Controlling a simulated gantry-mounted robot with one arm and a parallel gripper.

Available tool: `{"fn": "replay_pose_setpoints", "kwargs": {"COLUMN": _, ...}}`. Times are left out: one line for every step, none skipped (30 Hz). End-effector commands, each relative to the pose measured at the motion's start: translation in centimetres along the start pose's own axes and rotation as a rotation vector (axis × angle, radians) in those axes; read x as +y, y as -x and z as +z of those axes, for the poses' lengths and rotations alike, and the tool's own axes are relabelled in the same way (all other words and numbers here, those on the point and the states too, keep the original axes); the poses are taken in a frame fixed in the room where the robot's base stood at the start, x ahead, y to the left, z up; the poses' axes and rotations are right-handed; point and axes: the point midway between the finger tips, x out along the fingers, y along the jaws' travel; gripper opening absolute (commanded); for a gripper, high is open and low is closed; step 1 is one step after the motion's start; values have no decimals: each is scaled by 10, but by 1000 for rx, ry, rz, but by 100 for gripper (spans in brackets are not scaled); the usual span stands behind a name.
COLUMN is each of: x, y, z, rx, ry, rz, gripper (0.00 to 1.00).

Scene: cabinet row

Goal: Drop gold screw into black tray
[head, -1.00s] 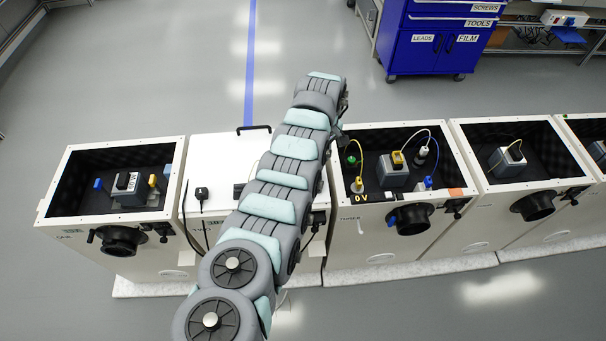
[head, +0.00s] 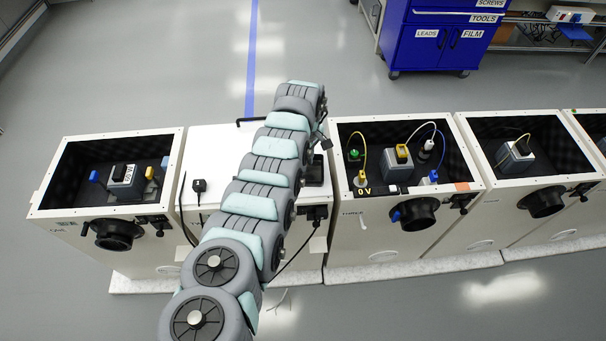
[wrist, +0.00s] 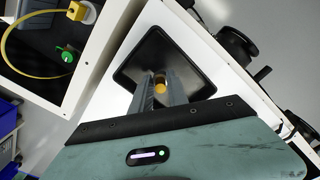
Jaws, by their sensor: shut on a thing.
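In the wrist view the gold screw (wrist: 160,84) is between the two fingers of my gripper (wrist: 160,88), which is shut on it. Behind it, seen past the fingertips, is the black tray (wrist: 150,50), a square shallow tray with a raised rim. The tray lies on the white top of a cabinet. The screw shows against the tray's inside; the exact height between them is not clear. The fingers hide part of the tray.
The open cabinet THREE (head: 400,195) stands right of the white top, with yellow and green plugs and a yellow lead inside. Another open cabinet (head: 105,175) stands at left. A black handle (head: 245,122) and a small black plug (head: 199,187) are on the white top.

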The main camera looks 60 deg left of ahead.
Motion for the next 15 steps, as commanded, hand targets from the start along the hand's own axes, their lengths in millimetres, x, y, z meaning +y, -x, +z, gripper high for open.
{"fn": "replay_pose_setpoints", "kwargs": {"x": 0, "y": 0, "z": 0, "rx": 0, "ry": 0, "rz": 0, "gripper": 0}}
{"fn": "replay_pose_setpoints", "kwargs": {"x": 0, "y": 0, "z": 0, "rx": 0, "ry": 0, "rz": 0, "gripper": 0}}
{"fn": "replay_pose_setpoints", "kwargs": {"x": 0, "y": 0, "z": 0, "rx": 0, "ry": 0, "rz": 0, "gripper": 0}}
{"fn": "replay_pose_setpoints", "kwargs": {"x": 0, "y": 0, "z": 0, "rx": 0, "ry": 0, "rz": 0, "gripper": 0}}
{"fn": "replay_pose_setpoints", "kwargs": {"x": 0, "y": 1, "z": 0, "rx": 0, "ry": 0, "rz": 0, "gripper": 0}}
{"fn": "replay_pose_setpoints", "kwargs": {"x": 0, "y": 1, "z": 0, "rx": 0, "ry": 0, "rz": 0, "gripper": 0}}
{"fn": "replay_pose_setpoints", "kwargs": {"x": 0, "y": 0, "z": 0, "rx": 0, "ry": 0, "rz": 0, "gripper": 22}}
{"fn": "replay_pose_setpoints", "kwargs": {"x": 0, "y": 0, "z": 0, "rx": 0, "ry": 0, "rz": 0, "gripper": 25}}
{"fn": "replay_pose_setpoints", "kwargs": {"x": 0, "y": 0, "z": 0, "rx": 0, "ry": 0, "rz": 0, "gripper": 28}}
{"fn": "replay_pose_setpoints", "kwargs": {"x": 0, "y": 0, "z": 0, "rx": 0, "ry": 0, "rz": -1, "gripper": 31}}
{"fn": "replay_pose_setpoints", "kwargs": {"x": 0, "y": 0, "z": 0, "rx": 0, "ry": 0, "rz": -1, "gripper": 33}}
{"fn": "replay_pose_setpoints", "kwargs": {"x": 0, "y": 0, "z": 0, "rx": 0, "ry": 0, "rz": -1, "gripper": 36}}
{"fn": "replay_pose_setpoints", "kwargs": {"x": 0, "y": 0, "z": 0, "rx": 0, "ry": 0, "rz": -1, "gripper": 39}}
{"fn": "replay_pose_setpoints", "kwargs": {"x": 0, "y": 0, "z": 0, "rx": 0, "ry": 0, "rz": -1, "gripper": 41}}
{"fn": "replay_pose_setpoints", "kwargs": {"x": 0, "y": 0, "z": 0, "rx": 0, "ry": 0, "rz": -1, "gripper": 45}}
